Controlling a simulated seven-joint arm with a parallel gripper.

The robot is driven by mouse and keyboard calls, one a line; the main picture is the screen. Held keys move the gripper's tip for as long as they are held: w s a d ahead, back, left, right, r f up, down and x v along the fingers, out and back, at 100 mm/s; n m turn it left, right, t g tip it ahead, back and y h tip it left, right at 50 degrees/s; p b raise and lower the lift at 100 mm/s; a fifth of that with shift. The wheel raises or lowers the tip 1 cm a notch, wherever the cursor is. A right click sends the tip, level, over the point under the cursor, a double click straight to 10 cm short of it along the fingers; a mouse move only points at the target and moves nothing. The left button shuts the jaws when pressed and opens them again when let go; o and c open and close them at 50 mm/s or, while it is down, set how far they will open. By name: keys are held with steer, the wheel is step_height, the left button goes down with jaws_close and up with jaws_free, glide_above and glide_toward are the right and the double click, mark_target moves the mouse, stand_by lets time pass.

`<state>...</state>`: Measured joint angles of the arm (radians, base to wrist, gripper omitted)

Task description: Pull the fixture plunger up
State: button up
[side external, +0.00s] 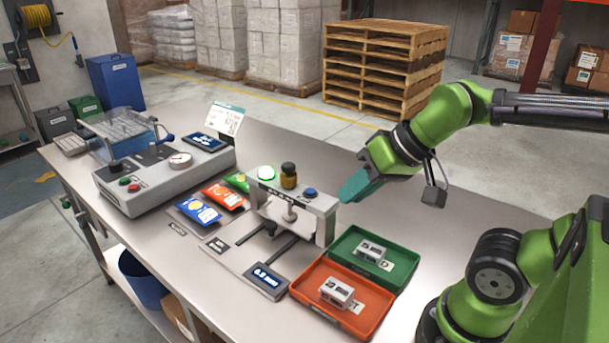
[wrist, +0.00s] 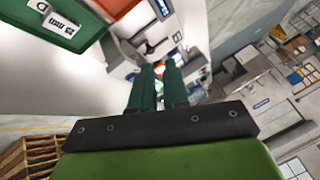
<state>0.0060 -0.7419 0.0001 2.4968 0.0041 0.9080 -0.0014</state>
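The fixture (side external: 320,207) is a grey bridge-shaped frame on the bench in the side external view. My gripper (side external: 352,188) has teal fingers and is to the right of the plunger, above the bench and apart from the fixture. In the wrist view, a narrow gap shows between the fingers (wrist: 159,68), with nothing held. The fingers partly hide the fixture there, and I cannot make out the plunger.
A green tray (side external: 405,262) and an orange tray (side external: 372,318) each hold a small metal block. A display (side external: 266,278) lies before the fixture. The bench behind the fixture is clear.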

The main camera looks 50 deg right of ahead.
steer(key=shift+o, duration=1.2)
steer(key=shift+w+d+f+m+g, duration=0.15)
steer(key=shift+f+m+g, duration=0.25)
steer(key=o, duration=0.5)
steer(key=f+m+g+y, duration=0.1)
steer(key=w+d+f+m+g+y, duration=0.1)
steer(key=m, duration=0.1)
steer(key=w+f+m+g, duration=0.1)
steer(key=shift+d+f+m+y, duration=0.15)
steer(key=shift+d+m+y, duration=0.15)
steer(key=shift+m+y, duration=0.1)
steer(key=m+t+y, duration=0.8)
steer(key=m+t, duration=0.1)
steer(key=m, duration=0.8)
glide_toward(288, 164)
steer(key=x, duration=1)
